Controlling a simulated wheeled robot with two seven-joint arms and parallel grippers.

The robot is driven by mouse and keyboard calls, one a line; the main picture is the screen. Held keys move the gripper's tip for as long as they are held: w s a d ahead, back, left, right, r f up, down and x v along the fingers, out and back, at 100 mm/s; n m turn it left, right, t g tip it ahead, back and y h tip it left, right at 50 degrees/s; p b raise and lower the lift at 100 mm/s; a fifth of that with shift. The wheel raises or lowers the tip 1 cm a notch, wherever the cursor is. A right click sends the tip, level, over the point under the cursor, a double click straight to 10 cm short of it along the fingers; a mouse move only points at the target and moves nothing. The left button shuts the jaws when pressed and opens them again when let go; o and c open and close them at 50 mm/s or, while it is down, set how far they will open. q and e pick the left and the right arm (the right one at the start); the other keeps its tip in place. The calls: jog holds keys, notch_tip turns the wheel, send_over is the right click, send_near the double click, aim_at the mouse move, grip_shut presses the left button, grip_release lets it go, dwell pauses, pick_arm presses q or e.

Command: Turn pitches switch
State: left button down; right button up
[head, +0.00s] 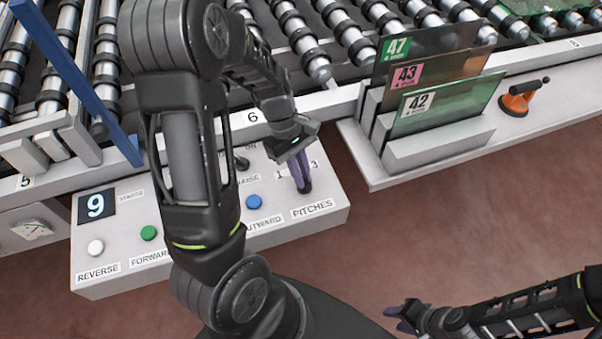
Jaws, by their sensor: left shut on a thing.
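The pitches switch stands on the right part of the white control panel (278,226), above the "PITCHES" label (313,208). The digits "1" and "3" show on either side of it. My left gripper (303,184) reaches down over the panel and its fingers are shut on the switch, which they mostly hide. My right gripper (400,313) is low at the right, away from the panel, over the floor. Its fingers are small and partly overlapping, so I cannot tell if they are open or shut.
The panel also carries a blue button (253,202), a green button (148,233) and a white button (96,247). A rack (440,147) of glass sheets labelled 47, 43 and 42 stands right. An orange suction cup (515,103) lies beyond it. Rollers fill the back.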

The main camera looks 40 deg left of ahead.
pick_arm(q)
jog(key=m, duration=0.2)
jog(key=m+g, duration=0.1)
jog(key=m, duration=0.1)
jog(key=m+g+y, duration=0.1)
jog(key=m, duration=0.1)
jog(key=shift+w+d, duration=0.15)
jog(key=shift+w, duration=0.15)
jog(key=m, duration=0.2)
jog(key=m+g+y, duration=0.1)
jog(key=m, duration=0.1)
jog(key=m+y, duration=0.1)
jog(key=m, duration=0.2)
jog(key=shift+w+d, duration=0.15)
jog(key=shift+d, duration=0.1)
jog(key=shift+y, duration=0.3)
jog(key=c, duration=1.5)
grip_release()
jog(key=shift+b+v, duration=0.75)
jog(key=shift+v, duration=3.15)
jog(key=shift+f+g, duration=0.1)
jog(key=shift+g, duration=0.2)
